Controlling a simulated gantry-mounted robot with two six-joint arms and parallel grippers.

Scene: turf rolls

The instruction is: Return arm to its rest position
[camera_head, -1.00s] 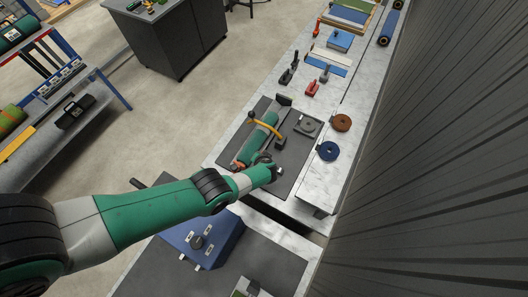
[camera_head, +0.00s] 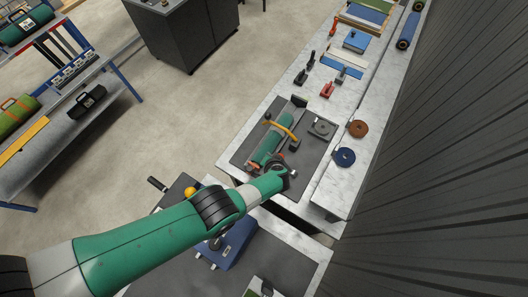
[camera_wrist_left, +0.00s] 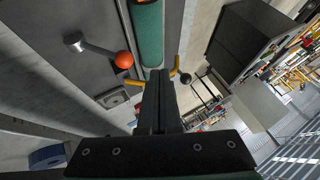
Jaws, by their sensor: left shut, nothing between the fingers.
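My left arm (camera_head: 150,240) is green and reaches from the lower left over the bench. My left gripper (camera_head: 288,174) is at the near end of the dark mat (camera_head: 310,160), close to a green roll (camera_head: 271,142). In the left wrist view my left gripper (camera_wrist_left: 159,85) has its fingers together, with nothing between them. The green roll (camera_wrist_left: 148,30) lies beyond the fingertips there. The head view does not show the fingertips clearly. My right gripper is in neither view.
A yellow curved bar (camera_head: 281,128) crosses the roll. An orange knob (camera_wrist_left: 124,60) on a metal lever is left of the fingers. A blue box (camera_head: 235,245) sits below the arm. A blue coil (camera_head: 344,157) and brown coil (camera_head: 357,128) lie right. Open floor (camera_head: 175,110) is at left.

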